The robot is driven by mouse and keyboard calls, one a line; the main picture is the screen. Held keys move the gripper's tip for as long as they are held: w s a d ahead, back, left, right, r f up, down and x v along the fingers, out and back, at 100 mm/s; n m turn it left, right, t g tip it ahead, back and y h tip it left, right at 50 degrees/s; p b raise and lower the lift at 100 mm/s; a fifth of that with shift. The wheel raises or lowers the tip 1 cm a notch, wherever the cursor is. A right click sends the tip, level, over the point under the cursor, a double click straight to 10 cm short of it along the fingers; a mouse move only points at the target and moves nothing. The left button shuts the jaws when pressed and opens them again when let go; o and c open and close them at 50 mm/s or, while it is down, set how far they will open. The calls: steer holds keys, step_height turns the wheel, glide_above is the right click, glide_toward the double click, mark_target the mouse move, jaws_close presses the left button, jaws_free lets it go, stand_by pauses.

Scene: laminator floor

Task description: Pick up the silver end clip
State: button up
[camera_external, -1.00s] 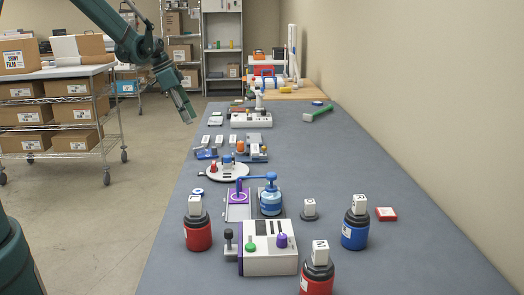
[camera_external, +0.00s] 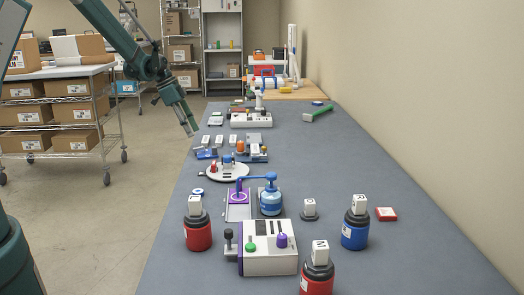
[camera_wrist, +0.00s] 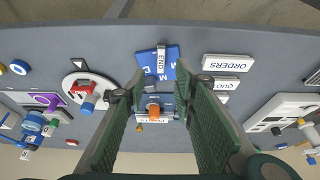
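The silver end clip (camera_wrist: 162,60) has a white tag reading END and lies across a blue piece (camera_wrist: 147,63) with white letters, in the upper middle of the wrist view. The same blue piece shows small at the table's left edge in the external view (camera_external: 205,154); the clip is too small to make out there. My gripper (camera_wrist: 160,73) is open and empty, its two green fingers on either side of the blue piece in the picture. In the external view my gripper (camera_external: 190,131) is above the table's left edge, apart from the things below.
White label blocks, one reading ORDERS (camera_wrist: 228,62), lie right of the clip in the wrist view. A device with an orange knob (camera_wrist: 153,110) stands below it. A round white plate (camera_wrist: 78,92) is at the left. The grey table (camera_external: 330,160) is clearer toward the wall.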

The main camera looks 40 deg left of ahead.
mark_target(207, 150)
steer(key=shift+x, duration=1.3)
steer(key=shift+f, duration=0.1)
steer(key=shift+x, duration=2.45)
steer(key=c, duration=0.8)
